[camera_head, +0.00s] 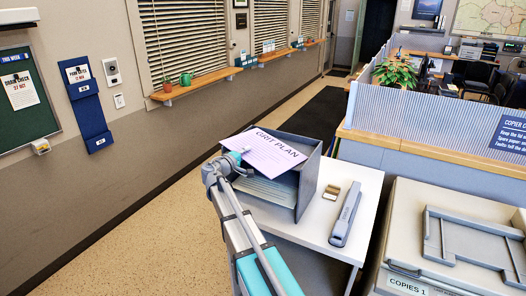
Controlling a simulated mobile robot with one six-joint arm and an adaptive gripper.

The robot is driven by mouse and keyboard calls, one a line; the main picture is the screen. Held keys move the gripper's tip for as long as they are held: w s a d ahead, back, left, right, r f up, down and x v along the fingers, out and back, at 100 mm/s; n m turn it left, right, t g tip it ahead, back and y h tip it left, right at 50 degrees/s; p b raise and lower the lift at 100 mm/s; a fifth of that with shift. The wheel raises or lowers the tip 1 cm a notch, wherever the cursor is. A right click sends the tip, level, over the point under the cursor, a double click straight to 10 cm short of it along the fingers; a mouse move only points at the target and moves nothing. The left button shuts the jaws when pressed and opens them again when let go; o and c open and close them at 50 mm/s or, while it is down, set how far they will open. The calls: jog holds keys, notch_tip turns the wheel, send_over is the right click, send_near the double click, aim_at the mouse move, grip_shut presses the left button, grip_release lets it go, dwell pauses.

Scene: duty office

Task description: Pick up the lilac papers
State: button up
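The lilac papers (270,154) show as a sheet with "GRIT PLAN" printed in dark letters. They are at the top of a grey open-fronted tray (308,185), over its left wall and above the paler stack of papers (266,190) inside. My gripper (241,156) is at the left edge of the lilac papers and appears shut on them. The fingertips are small and partly hidden against the sheet. The sheet overhangs the tray on the left.
The tray stands on a white table (318,232) with a grey stapler-like object (345,214) and a small tan item (331,192). A copier (450,225) is at the right, a partition (430,120) behind. Floor (150,235) at the left is clear.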

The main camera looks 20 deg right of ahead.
grip_shut()
jog(key=shift+r, duration=0.15)
notch_tip(320, 180, up, 3)
jog(key=p, duration=0.3)
jog(key=s+a+r+p, duration=0.2)
jog(key=s+r+p, duration=0.7)
jog(key=s, duration=0.5)
jog(key=shift+a+r+p, duration=0.3)
jog(key=shift+r+p, duration=0.05)
jog(key=shift+p, duration=0.15)
jog(key=shift+w, duration=0.1)
